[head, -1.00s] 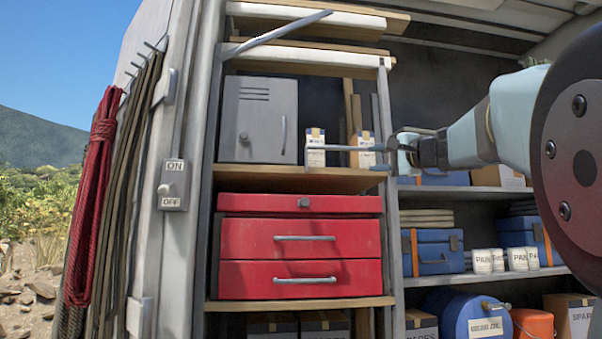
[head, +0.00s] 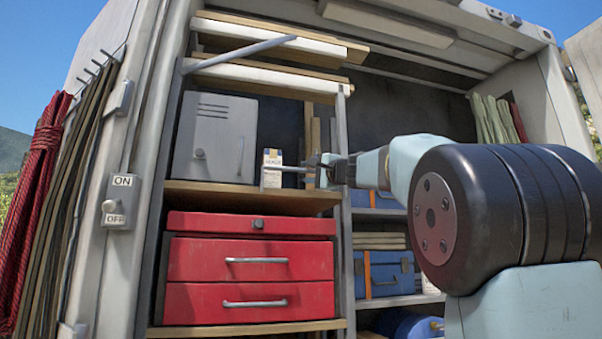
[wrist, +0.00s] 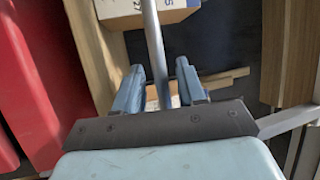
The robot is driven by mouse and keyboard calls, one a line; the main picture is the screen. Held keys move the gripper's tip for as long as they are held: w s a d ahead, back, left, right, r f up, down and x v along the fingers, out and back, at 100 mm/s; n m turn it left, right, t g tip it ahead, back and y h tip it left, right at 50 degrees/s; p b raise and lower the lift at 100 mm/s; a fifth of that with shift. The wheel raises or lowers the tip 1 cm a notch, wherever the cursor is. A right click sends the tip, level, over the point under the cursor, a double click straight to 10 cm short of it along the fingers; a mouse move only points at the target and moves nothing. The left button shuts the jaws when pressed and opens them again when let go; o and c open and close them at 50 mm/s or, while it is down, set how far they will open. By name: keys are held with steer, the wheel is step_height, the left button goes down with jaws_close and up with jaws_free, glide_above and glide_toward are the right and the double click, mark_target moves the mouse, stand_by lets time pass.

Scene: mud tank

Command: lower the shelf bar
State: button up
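The shelf bar appears to be the grey bar (head: 243,53) at the upper left of the head view. It slants upward to the right from the left post, across the front of the upper shelves. My gripper (head: 310,169) is lower and to the right, at the right post by the middle shelf. In the wrist view a thin grey rod (wrist: 153,45) runs out between my gripper's fingers (wrist: 160,88) past a carton. The fingers stand apart, with narrow gaps beside the rod. I cannot tell what the rod belongs to. My gripper is not touching the slanted bar.
A grey locker (head: 215,137) and a small carton (head: 271,168) stand on the middle shelf (head: 250,197). A red drawer chest (head: 250,262) is below. A switch box (head: 118,201) and red rope (head: 40,185) hang at left. Blue cases (head: 384,274) sit right of the post.

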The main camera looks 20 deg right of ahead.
steer(key=shift+x, duration=0.95)
steer(key=shift+c, duration=0.4)
jaws_close()
steer(key=shift+f, duration=0.1)
steer(key=shift+a, duration=0.25)
steer(key=shift+d, duration=0.15)
